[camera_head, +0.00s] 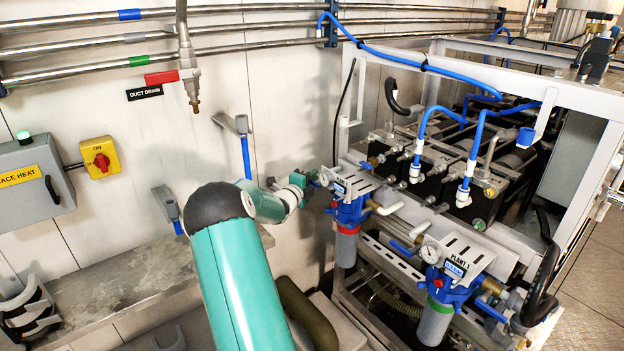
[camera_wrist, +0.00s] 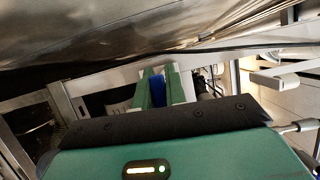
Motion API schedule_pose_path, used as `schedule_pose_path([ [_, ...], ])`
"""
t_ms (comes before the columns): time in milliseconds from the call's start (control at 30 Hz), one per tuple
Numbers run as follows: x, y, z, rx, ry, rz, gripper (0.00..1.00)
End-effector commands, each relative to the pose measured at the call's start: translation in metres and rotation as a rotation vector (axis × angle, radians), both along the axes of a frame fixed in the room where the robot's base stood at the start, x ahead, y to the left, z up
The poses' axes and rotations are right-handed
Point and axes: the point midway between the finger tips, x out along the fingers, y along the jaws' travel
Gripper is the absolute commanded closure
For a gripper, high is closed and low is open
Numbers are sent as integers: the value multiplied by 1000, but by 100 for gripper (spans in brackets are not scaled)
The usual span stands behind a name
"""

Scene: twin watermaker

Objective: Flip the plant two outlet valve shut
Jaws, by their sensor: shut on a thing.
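My gripper (camera_head: 314,182) is at the left side of the filter unit with a blue head and red ring (camera_head: 347,218), beside its head. The wrist view shows the two green fingers of my gripper (camera_wrist: 157,92) closed on a blue piece (camera_wrist: 158,91), which looks like the outlet valve's handle. In the head view the fingers and arm hide most of this valve, so its angle cannot be told. The unit's label plate (camera_head: 340,187) is too small to read for certain. A second filter unit, marked PLANT 1 (camera_head: 440,283), stands to the right with a green ring.
A white frame (camera_head: 590,98) with blue hoses and black housings stands behind the filter units. At left are a grey shelf (camera_head: 130,272), a yellow switch (camera_head: 101,158) and a red-handled duct drain valve (camera_head: 162,77).

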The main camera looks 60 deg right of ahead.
Motion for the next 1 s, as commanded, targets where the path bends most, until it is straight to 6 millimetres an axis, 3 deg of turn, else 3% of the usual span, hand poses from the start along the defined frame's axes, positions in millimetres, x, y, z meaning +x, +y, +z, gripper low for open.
schedule_pose_path([
  [367,0,1,11,-108,-208,2,100],
  [1000,-14,8,35,-384,-748,2,100],
])
